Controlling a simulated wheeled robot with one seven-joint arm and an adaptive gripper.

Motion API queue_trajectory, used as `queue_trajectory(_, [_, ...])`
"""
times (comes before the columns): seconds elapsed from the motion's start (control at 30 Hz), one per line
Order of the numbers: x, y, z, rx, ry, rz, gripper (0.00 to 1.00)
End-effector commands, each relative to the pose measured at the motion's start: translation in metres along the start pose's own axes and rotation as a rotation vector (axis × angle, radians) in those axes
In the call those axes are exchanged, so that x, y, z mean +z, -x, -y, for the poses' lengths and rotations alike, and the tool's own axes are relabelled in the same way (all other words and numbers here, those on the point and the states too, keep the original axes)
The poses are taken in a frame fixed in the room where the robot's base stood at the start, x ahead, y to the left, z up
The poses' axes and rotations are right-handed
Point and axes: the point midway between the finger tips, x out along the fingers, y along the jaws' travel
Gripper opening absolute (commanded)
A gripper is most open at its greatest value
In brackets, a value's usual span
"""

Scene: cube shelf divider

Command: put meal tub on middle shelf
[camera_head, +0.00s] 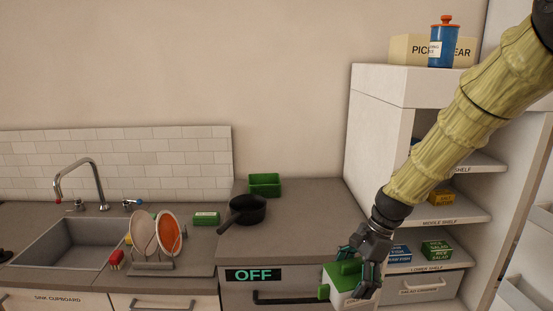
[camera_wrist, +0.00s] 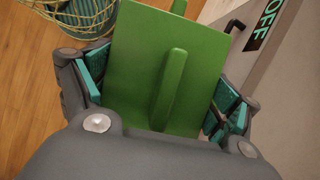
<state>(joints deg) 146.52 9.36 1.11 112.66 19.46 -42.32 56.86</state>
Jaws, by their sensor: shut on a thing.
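The meal tub (camera_head: 340,283) is a white box with a green lid and a raised green handle. My gripper (camera_head: 356,277) is shut on it and holds it in front of the counter, left of the shelf unit. In the wrist view the green lid of the tub (camera_wrist: 190,65) fills the middle, with teal finger pads on both sides. The middle shelf (camera_head: 445,222) carries a label and has a yellow box (camera_head: 441,196) on it. My arm hides the left part of that shelf.
The lower shelf (camera_head: 425,266) holds a blue box (camera_head: 399,254) and a green box (camera_head: 437,250). A wire basket (camera_wrist: 75,20) stands on the floor.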

Motion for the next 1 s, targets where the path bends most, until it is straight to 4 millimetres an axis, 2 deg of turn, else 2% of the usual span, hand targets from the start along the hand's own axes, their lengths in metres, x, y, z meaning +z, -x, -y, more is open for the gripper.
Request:
queue_trajectory(0.37, [-0.036, -0.109, -0.017, 0.199, 0.469, 0.003, 0.56])
queue_trajectory(0.7, [-0.066, -0.213, -0.042, 0.407, 0.97, 0.003, 0.56])
queue_trajectory(0.83, [-0.073, -0.241, -0.05, 0.464, 1.114, 0.002, 0.56])
queue_trajectory(1.0, [-0.078, -0.259, -0.056, 0.502, 1.213, 0.001, 0.56])
